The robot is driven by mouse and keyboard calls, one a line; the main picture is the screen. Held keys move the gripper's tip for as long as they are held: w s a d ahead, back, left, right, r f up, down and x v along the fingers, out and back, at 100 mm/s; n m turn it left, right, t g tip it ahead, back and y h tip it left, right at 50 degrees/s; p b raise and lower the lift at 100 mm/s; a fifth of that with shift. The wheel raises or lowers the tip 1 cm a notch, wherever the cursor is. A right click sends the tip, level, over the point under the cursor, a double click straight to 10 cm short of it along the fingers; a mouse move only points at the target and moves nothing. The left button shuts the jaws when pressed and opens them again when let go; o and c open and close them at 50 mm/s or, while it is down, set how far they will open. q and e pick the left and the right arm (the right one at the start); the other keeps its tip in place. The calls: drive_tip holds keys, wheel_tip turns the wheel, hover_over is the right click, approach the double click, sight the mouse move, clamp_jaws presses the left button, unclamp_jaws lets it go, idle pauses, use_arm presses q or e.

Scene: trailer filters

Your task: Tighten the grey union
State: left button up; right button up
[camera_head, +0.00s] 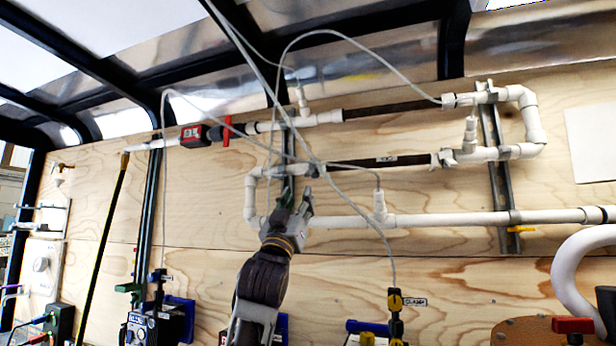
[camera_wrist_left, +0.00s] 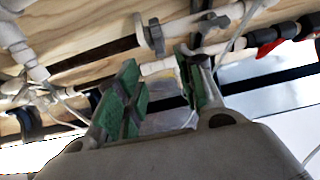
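My left gripper (camera_head: 296,198) reaches up in front of the white pipe loop on the plywood wall. In the left wrist view its two green-padded fingers (camera_wrist_left: 160,92) stand apart, with no part held between them. Beyond the fingertips, a grey winged fitting (camera_wrist_left: 150,36) sits around the pipe run; I take it for the grey union. It appears apart from the fingers. In the head view the union seems to be near the fingertips (camera_head: 314,170), where cables and the gripper partly obscure it. My right gripper is not in view.
Thin grey cables (camera_head: 372,66) hang across the pipes near my left gripper. A red valve handle (camera_head: 227,131) is on the upper pipe to the left. A long white pipe (camera_head: 450,219) runs right, close to the gripper. Metal struts (camera_head: 497,150) stand behind the pipes.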

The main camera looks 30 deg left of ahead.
sight(308, 176)
use_arm(q)
drive_tip(key=shift+p+x, duration=0.6)
drive_tip(key=shift+x, duration=4.85)
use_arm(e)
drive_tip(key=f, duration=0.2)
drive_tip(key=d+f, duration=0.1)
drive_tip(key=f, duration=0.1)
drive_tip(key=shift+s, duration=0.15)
use_arm(q)
drive_tip(key=shift+c, duration=0.4)
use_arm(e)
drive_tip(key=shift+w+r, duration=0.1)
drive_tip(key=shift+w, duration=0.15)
use_arm(q)
drive_tip(key=c, duration=0.7)
clamp_jaws()
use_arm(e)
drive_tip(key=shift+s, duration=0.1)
